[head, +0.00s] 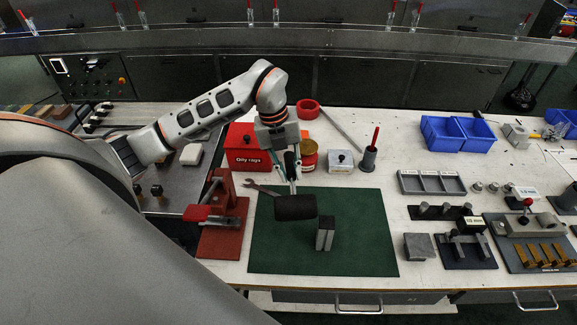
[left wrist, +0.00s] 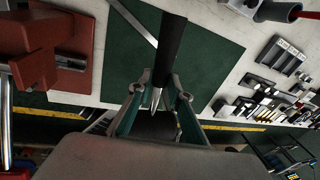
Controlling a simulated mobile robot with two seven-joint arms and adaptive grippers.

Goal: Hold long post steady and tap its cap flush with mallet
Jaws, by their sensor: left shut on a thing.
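My left gripper (head: 291,185) is shut on the mallet (head: 296,207) and holds it over the green mat. The mallet has a thick black cylindrical head, lying roughly level. No gripper holds the post. My right gripper is out of view.
The green mat (head: 270,255) is otherwise mostly clear. A red clamp-like fixture (head: 222,215) stands at its left, and a wrench (head: 262,189) lies at its back edge. Metal fixtures and a grey block (head: 419,246) sit to the right. A red oily-rags box (head: 248,158) stands behind.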

